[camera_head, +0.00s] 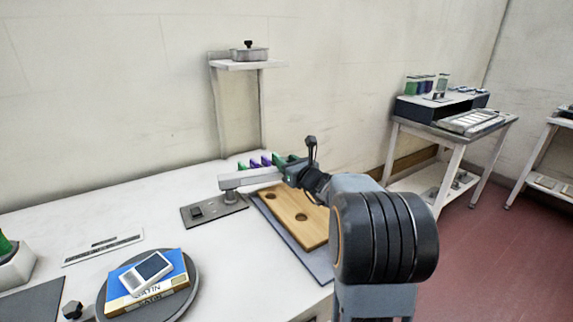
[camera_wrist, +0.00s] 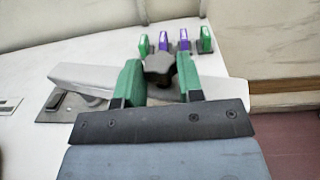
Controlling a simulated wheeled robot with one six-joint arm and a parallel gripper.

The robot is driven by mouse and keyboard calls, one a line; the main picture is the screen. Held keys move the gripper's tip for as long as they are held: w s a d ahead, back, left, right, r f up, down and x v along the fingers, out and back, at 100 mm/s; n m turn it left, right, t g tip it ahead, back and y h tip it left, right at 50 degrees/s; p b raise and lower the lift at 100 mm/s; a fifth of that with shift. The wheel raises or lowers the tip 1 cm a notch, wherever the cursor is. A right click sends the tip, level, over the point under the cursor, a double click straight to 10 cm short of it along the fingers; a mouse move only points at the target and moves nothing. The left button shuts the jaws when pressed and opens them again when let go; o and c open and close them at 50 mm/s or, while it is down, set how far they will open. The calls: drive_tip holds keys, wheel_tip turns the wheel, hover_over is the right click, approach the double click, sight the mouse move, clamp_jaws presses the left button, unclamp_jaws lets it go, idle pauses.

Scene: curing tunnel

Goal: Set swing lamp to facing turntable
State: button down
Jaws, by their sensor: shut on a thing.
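The swing lamp (camera_head: 252,177) has a long pale grey arm on a short post, set on a dark base plate with a small black switch. Its arm points right, away from the turntable, past the back of a wooden board. My gripper (camera_head: 297,172) is at the arm's right end. In the wrist view the green fingers of my gripper (camera_wrist: 160,75) are shut on a black knob (camera_wrist: 160,66) on the swing lamp (camera_wrist: 85,78). The round grey turntable (camera_head: 190,292) is at the front left, carrying a blue and orange box with a white handheld device on top.
The wooden board (camera_head: 293,222) with round holes lies on a grey mat beside the lamp. Several green and purple clips (camera_wrist: 183,40) stand behind the arm. A wall shelf (camera_head: 235,64) holds a lidded pan. The white bench between lamp and turntable is mostly clear.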

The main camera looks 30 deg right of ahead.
drive_tip(key=shift+r, duration=0.15)
drive_tip(key=c, duration=1)
unclamp_jaws()
drive_tip(key=shift+s+d, duration=0.1)
drive_tip(key=shift+o, duration=1.2)
drive_tip(key=shift+r, duration=0.25)
wheel_tip(320, 180, up, 3)
drive_tip(key=shift+f+p, duration=0.1)
drive_tip(key=shift+p, duration=0.4)
drive_tip(key=s+a+r+p, duration=0.2)
drive_tip(key=s+a+r, duration=0.2)
drive_tip(key=s+r, duration=0.5)
drive_tip(key=s, duration=0.4)
drive_tip(key=shift+s+r, duration=0.25)
